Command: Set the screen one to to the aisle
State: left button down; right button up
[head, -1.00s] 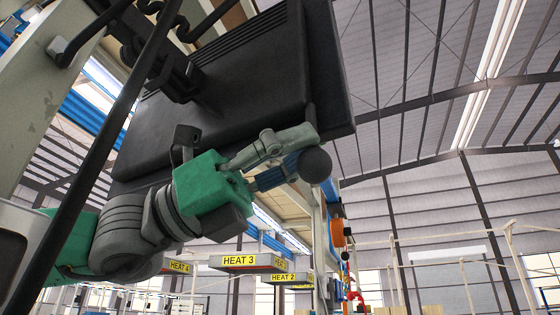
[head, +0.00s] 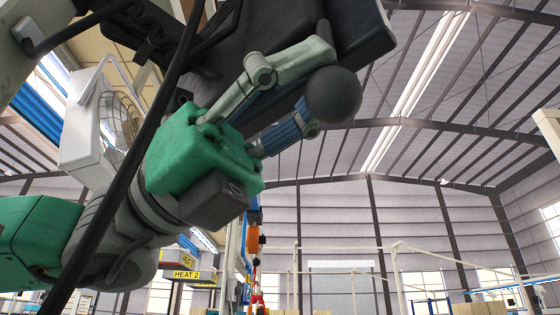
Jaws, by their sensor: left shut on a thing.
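The screen (head: 362,28) is a dark, flat monitor at the top of the head view, seen from below and behind and cut off by the top edge. It hangs on a black bracket (head: 140,30) at the upper left. My left gripper (head: 318,72) is green and grey and reaches up from the lower left. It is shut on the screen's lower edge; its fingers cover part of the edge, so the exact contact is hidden. A dark round ball (head: 333,94) shows at the lower finger's end. My right gripper is out of view.
A black cable or rod (head: 118,167) crosses in front at the left. A caged fan (head: 118,118) and a pale post stand behind it. A yellow "HEAT 2" sign (head: 186,275) hangs low. Open hall space with a ribbed roof lies to the right.

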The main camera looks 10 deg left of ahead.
pick_arm(q)
jog(key=shift+d+f, duration=0.4)
jog(key=shift+f, duration=0.3)
jog(key=c, duration=1.6)
grip_release()
jog(key=o, duration=0.4)
jog(key=shift+d, duration=0.2)
jog(key=shift+d+r, duration=0.25)
jog(key=shift+d, duration=0.3)
jog(key=shift+w+a, duration=0.1)
jog(key=shift+a, duration=0.4)
jog(key=v, duration=1)
jog(key=shift+w+f, duration=0.4)
jog(key=shift+a, duration=0.25)
